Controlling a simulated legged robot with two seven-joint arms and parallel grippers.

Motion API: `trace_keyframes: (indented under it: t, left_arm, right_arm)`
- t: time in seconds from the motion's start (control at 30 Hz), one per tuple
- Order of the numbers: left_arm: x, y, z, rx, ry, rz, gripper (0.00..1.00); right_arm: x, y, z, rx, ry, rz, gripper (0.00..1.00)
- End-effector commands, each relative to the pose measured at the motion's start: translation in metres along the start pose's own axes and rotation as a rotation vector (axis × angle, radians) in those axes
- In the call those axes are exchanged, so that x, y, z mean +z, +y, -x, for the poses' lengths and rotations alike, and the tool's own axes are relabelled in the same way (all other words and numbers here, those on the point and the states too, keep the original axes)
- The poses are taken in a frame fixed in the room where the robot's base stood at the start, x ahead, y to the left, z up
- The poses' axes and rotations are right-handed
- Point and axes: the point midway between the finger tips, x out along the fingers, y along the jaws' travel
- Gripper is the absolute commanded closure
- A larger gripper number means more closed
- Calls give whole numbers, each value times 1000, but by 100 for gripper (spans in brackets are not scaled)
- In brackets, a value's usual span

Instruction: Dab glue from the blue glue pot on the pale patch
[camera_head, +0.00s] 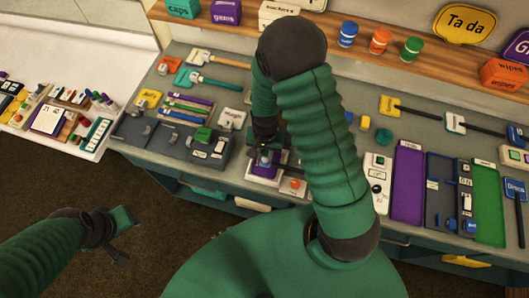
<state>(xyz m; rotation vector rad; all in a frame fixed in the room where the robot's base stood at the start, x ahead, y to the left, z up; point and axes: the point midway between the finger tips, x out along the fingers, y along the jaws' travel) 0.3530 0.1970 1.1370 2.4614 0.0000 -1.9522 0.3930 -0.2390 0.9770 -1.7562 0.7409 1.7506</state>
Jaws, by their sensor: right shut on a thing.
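My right gripper (265,147) points down over a small purple block (262,172) with a pale area around it, near the bench's front edge. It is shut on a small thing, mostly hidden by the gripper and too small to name. I cannot tell whether that thing touches the block. A blue pot (347,34) stands upright on the wooden shelf, beside an orange pot (379,40) and a green pot (411,48). My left gripper (124,238) hangs over the floor at lower left, its fingers apart and empty. I cannot clearly make out the pale patch.
A grey tray (150,133) and several coloured rods (188,108) lie left of my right gripper. Purple (407,182) and green (487,200) panels and dark-handled tools lie to the right. A white side table (90,148) holds small items. My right arm hides the bench's middle.

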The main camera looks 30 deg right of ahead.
Motion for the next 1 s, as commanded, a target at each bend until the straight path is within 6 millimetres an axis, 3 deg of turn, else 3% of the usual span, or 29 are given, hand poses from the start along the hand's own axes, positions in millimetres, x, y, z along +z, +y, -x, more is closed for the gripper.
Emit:
trace_keyframes:
  t: [0.27,1.0]
  left_arm:
    - [-1,0,4,0,0,0,64]
    - [-15,0,63,0,0,0,64]
  right_arm:
    - [0,0,5,0,1,0,100]
    - [0,0,72,0,1,0,100]
